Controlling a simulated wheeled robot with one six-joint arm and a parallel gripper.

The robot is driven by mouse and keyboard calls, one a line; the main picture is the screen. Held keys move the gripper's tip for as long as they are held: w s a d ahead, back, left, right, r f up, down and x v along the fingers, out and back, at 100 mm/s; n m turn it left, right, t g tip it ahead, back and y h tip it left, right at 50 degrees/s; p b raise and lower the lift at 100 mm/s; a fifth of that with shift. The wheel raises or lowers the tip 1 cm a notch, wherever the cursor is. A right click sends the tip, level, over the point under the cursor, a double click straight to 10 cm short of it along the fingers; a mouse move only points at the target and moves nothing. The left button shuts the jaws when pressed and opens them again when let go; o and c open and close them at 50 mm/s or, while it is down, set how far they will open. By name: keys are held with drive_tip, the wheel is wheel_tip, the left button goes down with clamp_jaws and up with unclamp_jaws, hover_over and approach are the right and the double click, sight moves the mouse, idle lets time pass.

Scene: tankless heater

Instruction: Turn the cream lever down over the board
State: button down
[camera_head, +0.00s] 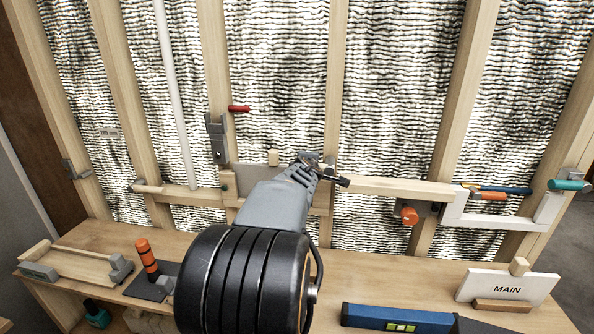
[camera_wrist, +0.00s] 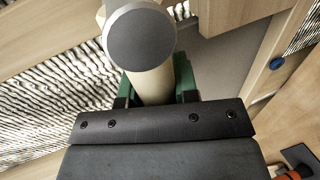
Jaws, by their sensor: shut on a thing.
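A cream round lever handle (camera_wrist: 153,84) with a grey disc-shaped end (camera_wrist: 140,38) fills the top middle of the wrist view. My gripper (camera_wrist: 158,88) has its green fingers closed on either side of the cream handle. In the camera_head view my gripper (camera_head: 318,164) is at the wall framing, by the middle upright stud. My wrist covers much of that spot, so the held handle is hard to make out there. A horizontal wooden board (camera_head: 395,187) runs right from the stud.
A red handle (camera_head: 239,108) sticks out above left. An orange knob (camera_head: 409,216) and a teal handle (camera_head: 568,185) are to the right. The bench below bears a blue level (camera_head: 385,317), a MAIN sign (camera_head: 507,287) and an orange-black handle (camera_head: 147,259).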

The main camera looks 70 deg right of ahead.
drive_tip(key=shift+f+n+g+b, duration=0.15)
drive_tip(key=shift+n+g+b, duration=0.15)
idle(0.4)
drive_tip(key=c, duration=0.9)
unclamp_jaws()
drive_tip(key=shift+o, duration=0.2)
drive_tip(key=p+v, duration=0.5)
drive_tip(key=v, duration=0.8)
drive_tip(key=shift+s+a, duration=0.2)
drive_tip(key=shift+a, duration=0.2)
drive_tip(key=shift+w, duration=0.1)
